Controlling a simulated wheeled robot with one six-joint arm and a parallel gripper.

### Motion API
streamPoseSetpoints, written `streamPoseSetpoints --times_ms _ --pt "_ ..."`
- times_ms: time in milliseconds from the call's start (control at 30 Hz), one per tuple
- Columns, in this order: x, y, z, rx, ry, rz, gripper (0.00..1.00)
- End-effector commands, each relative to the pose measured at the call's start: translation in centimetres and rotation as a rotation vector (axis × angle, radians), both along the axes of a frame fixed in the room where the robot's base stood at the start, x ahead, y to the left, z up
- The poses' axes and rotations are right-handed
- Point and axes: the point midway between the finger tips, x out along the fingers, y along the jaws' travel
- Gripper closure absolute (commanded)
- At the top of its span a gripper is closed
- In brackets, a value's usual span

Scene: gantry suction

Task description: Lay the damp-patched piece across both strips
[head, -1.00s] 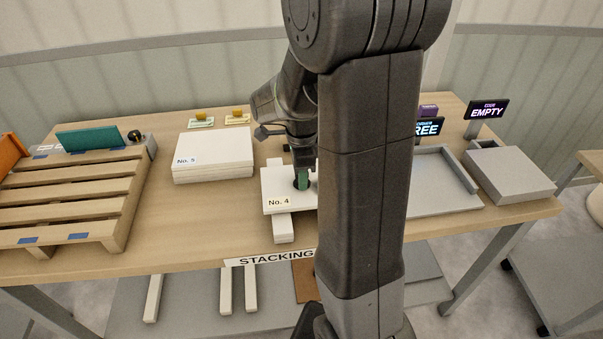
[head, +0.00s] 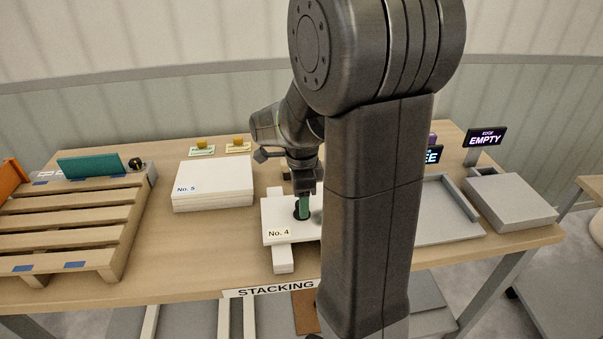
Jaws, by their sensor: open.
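A white flat piece labelled "No. 4" (head: 275,215) lies on a white strip (head: 283,261), whose front end sticks out from under it. A small grey patch shows on the piece near my arm. The second strip and the right side of the piece are hidden behind my arm. A green upright grip with a dark round base (head: 303,207) stands on the piece. My gripper (head: 304,190) is open just above the green grip; I cannot tell if they touch.
A white stack labelled "No. 5" (head: 213,186) is to the left, with a wooden pallet (head: 75,209) beyond it. A grey tray (head: 448,230), a grey box (head: 510,200) and an "EMPTY" sign (head: 486,138) are at right. Bare table lies between stack and piece.

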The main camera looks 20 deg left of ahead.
Motion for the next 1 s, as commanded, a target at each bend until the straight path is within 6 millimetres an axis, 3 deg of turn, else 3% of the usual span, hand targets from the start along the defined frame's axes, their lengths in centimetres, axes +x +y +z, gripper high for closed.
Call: streamPoseSetpoints --times_ms 300,500,1000 --pt "0.1 0.1 7.5 0.004 -0.005 0.0 0.45" --pt "0.1 0.1 10.4 0.003 -0.003 0.0 0.45" --pt "0.0 0.0 11.2 0.001 -0.001 0.0 0.45"
